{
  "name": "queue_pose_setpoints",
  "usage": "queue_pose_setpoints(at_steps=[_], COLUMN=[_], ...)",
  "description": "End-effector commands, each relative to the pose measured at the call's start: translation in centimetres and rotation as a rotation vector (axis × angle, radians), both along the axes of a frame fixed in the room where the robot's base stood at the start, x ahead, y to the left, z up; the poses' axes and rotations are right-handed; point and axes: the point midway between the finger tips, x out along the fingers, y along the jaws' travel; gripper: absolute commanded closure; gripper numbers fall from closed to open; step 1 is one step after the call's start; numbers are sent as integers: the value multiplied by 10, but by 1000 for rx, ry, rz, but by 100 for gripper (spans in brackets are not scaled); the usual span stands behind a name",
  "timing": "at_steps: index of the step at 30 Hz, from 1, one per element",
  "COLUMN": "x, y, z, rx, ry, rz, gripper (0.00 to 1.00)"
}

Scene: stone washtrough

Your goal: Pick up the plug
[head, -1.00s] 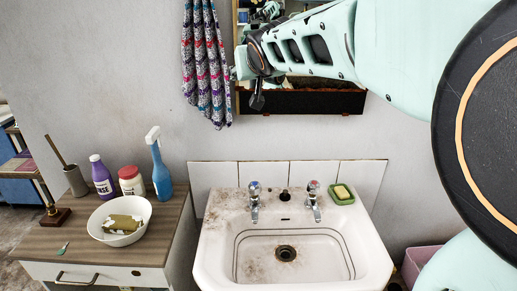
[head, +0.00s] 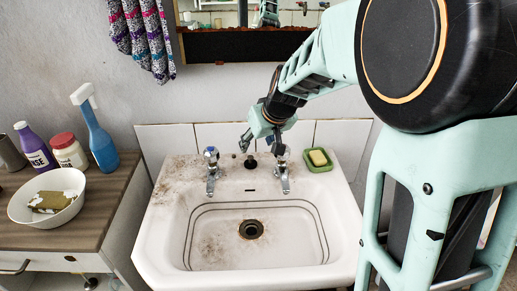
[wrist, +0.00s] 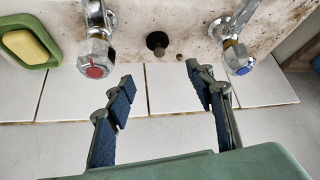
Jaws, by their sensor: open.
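The plug (head: 250,163) is small and black and stands on the sink's back ledge between the two taps. In the wrist view the plug (wrist: 157,42) is at the top centre, beyond the fingertips and roughly in line with the gap between them. My gripper (head: 262,142) is above the back ledge, in front of the wall tiles. In the wrist view my gripper (wrist: 164,84) is open, with nothing between its blue-padded fingers and clear of the plug.
The red-marked tap (wrist: 94,62) and blue-marked tap (wrist: 238,60) flank the plug closely. A green soap dish (head: 318,166) with yellow soap sits right of the taps. The stained white sink (head: 165,240) is empty. A cabinet at left holds bottles and a white bowl (head: 72,212).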

Motion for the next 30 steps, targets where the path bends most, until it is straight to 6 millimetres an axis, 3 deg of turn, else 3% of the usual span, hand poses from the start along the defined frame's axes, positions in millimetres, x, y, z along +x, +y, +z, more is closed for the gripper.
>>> queue_pose_setpoints(at_steps=[5,12,20,30], x=[-1,16,26,48], y=[4,11,15,24], z=[-17,-47,-61,-98], rx=[8,7,7,7], ry=[19,19,17,17], rz=[12,13,12,12], gripper=[50,50,50,50])
